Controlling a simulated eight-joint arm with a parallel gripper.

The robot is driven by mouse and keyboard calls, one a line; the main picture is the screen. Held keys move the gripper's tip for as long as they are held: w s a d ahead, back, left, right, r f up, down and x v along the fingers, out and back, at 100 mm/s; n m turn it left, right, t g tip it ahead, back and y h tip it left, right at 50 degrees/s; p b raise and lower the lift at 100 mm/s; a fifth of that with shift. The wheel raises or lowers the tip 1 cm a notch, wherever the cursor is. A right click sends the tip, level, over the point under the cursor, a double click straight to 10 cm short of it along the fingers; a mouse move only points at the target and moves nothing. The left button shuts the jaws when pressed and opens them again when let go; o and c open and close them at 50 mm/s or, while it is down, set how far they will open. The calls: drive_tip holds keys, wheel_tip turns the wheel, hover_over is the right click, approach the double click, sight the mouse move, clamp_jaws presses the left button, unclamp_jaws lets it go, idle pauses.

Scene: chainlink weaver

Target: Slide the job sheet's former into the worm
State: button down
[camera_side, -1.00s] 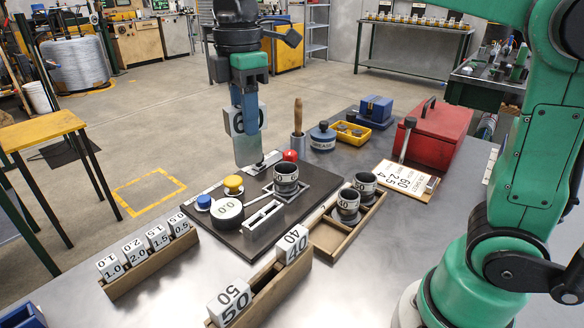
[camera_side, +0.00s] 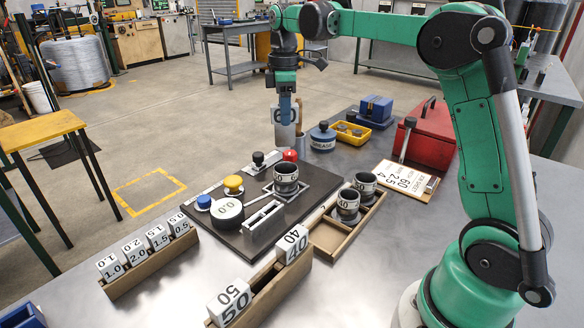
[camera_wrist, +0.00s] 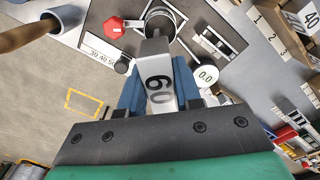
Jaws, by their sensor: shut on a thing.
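My gripper (camera_side: 285,108) is shut on a white-and-grey flat former marked 60 (camera_side: 277,115), held in the air beyond the black board. In the wrist view the former (camera_wrist: 160,82) lies between the two blue fingers (camera_wrist: 158,95). The job sheet (camera_side: 408,180) stands at the right and reads 60, 25 and 4. A dark round cup with a white numbered band, seemingly the worm (camera_side: 286,181), stands upright in a metal frame on the board. In the wrist view its round mouth (camera_wrist: 162,20) appears beyond the former's far end. The former is apart from the worm in the side view.
Two more banded cups (camera_side: 348,203) sit in a wooden tray. Formers marked 40 (camera_side: 292,244) and 50 (camera_side: 230,300) stand in a front rack. A blue grease pot (camera_side: 323,137), a red toolbox (camera_side: 437,135) and red, yellow and blue buttons (camera_side: 233,184) are nearby.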

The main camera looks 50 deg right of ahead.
sight(285, 133)
drive_tip(key=shift+f, duration=5.2)
drive_tip(key=c, duration=0.5)
unclamp_jaws()
drive_tip(key=shift+r, duration=0.1)
drive_tip(key=shift+r, duration=2.7)
